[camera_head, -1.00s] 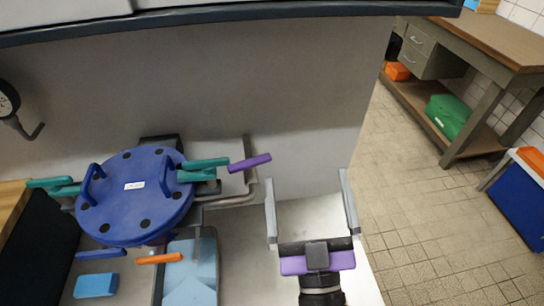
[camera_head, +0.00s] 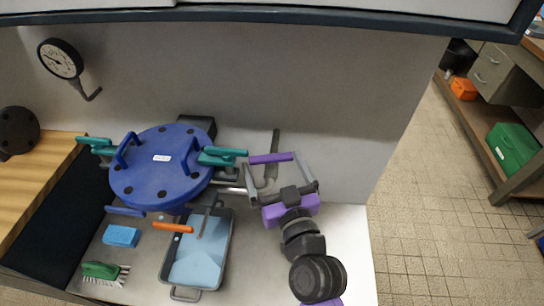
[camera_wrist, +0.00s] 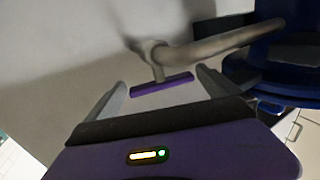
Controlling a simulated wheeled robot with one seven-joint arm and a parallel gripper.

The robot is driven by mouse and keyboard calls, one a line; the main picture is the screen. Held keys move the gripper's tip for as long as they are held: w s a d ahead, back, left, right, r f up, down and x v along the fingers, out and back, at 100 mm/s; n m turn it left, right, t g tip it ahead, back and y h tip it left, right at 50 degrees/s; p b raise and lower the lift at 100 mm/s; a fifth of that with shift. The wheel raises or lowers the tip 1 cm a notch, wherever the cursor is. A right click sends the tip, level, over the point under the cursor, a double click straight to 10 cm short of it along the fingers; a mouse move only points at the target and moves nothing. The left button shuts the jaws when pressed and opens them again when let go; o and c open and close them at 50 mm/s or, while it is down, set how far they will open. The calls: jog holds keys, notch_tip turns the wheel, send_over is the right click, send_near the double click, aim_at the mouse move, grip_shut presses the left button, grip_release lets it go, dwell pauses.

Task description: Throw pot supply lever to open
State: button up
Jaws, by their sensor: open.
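A purple lever handle (camera_head: 271,158) sits on pipework to the right of the blue round pot lid (camera_head: 160,172). I cannot read a label saying which lever is the pot supply. My gripper (camera_head: 273,168) is open, with its two grey fingers at the purple handle. In the wrist view the purple handle (camera_wrist: 162,84) lies crosswise between the fingertips, joined by a short stem to a grey pipe (camera_wrist: 225,42). I see no clear contact with the fingers. Other levers are orange (camera_head: 173,227) and blue (camera_head: 125,211).
The lid has teal clamps (camera_head: 222,154) close to the left of my gripper. A blue tray (camera_head: 196,262), a blue sponge (camera_head: 121,236) and a green brush (camera_head: 103,271) lie in front. A wall gauge (camera_head: 60,60) hangs at the left. A grey wall stands behind.

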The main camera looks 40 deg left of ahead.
jog(key=shift+x, duration=1.05)
jog(key=c, duration=1.1)
jog(key=shift+o, duration=0.2)
jog(key=shift+f, duration=0.1)
